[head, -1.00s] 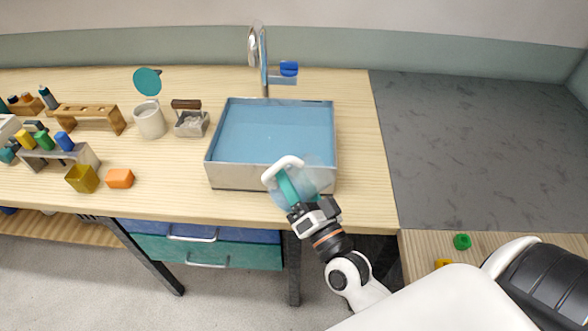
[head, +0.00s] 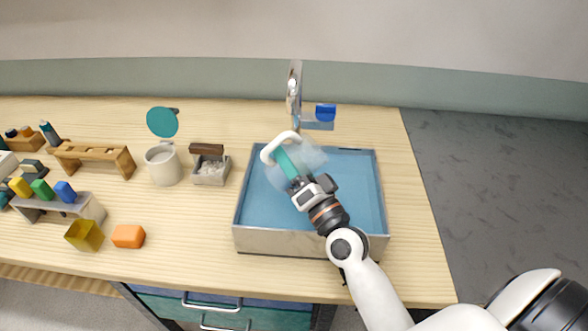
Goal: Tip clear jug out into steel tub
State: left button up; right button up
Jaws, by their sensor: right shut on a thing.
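The steel tub (head: 262,242) is a wide, shallow rectangular basin with a blue inside, set in the wooden bench in the head view. The clear jug (head: 311,157) is see-through with a white rim and a teal handle, and it is held over the back left part of the tub. My right gripper (head: 295,178) is shut on the jug's teal handle. My left gripper is not in view.
A tap (head: 295,95) with a blue part stands behind the tub. To the left are a white mug (head: 163,166), a small steel box (head: 211,168), a wooden rack (head: 95,155), a yellow cup (head: 85,235) and an orange block (head: 128,236). A dark grey surface (head: 500,190) lies right.

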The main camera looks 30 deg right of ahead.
jog(key=shift+s+f, duration=0.1)
jog(key=shift+f, duration=0.25)
jog(key=shift+s+r, duration=0.1)
jog(key=shift+s, duration=0.05)
jog(key=shift+r+m, duration=0.3)
jog(key=shift+m, duration=0.2)
jog(key=shift+r+m, duration=0.1)
jog(key=shift+m, duration=0.2)
pick_arm(q)
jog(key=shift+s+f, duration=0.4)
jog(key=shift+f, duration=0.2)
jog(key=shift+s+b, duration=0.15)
jog(key=shift+b, duration=0.15)
